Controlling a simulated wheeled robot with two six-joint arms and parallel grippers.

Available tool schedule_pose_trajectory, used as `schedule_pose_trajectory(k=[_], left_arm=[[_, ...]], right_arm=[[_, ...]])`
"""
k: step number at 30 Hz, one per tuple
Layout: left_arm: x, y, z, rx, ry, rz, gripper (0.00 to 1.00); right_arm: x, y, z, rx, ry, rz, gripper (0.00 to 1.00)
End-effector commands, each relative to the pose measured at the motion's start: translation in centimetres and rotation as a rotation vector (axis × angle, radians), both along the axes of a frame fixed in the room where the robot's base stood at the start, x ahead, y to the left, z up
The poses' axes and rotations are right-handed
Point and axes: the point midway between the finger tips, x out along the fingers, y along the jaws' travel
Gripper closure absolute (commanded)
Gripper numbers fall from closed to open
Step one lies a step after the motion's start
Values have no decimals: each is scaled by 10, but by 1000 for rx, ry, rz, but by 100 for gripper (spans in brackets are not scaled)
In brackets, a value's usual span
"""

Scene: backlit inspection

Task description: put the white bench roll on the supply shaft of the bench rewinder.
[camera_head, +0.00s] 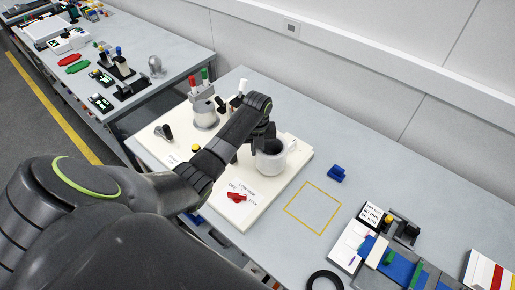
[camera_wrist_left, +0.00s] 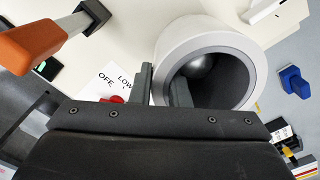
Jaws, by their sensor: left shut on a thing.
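The white bench roll (camera_head: 271,163) is a short white cylinder with a dark, hollow core, at the right part of the bench rewinder's pale base (camera_head: 253,209). It also shows large in the left wrist view (camera_wrist_left: 240,38). My left gripper (camera_head: 262,143) is shut on the roll's wall, with one finger inside the bore and one outside, as the left wrist view (camera_wrist_left: 162,88) shows. A grey rounded shape (camera_wrist_left: 201,62) shows inside the bore; I cannot tell whether it is the supply shaft. The roll's underside is hidden. My right gripper is out of view.
The rewinder has a red switch (camera_head: 237,197), a yellow button (camera_head: 195,148) and red- and green-topped posts. An orange handle (camera_wrist_left: 38,42) is close in the left wrist view. A blue block (camera_head: 337,173) and an empty yellow outline (camera_head: 314,184) lie to the right.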

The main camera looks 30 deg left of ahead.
Motion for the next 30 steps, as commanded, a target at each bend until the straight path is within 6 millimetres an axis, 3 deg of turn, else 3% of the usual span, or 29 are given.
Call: schedule_pose_trajectory(k=[12, 13, 18, 26, 30], left_arm=[[-2, 0, 1, -1, 5, 0, 100], [-1, 0, 1, -2, 5, 0, 81], [-1, 0, 2, -1, 3, 0, 59], [-1, 0, 1, 0, 5, 1, 59], [5, -1, 11, 0, 2, 3, 59]], right_arm=[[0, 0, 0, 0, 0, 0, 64], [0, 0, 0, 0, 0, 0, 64], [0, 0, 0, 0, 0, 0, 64], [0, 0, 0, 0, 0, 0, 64], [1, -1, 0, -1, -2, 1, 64]])
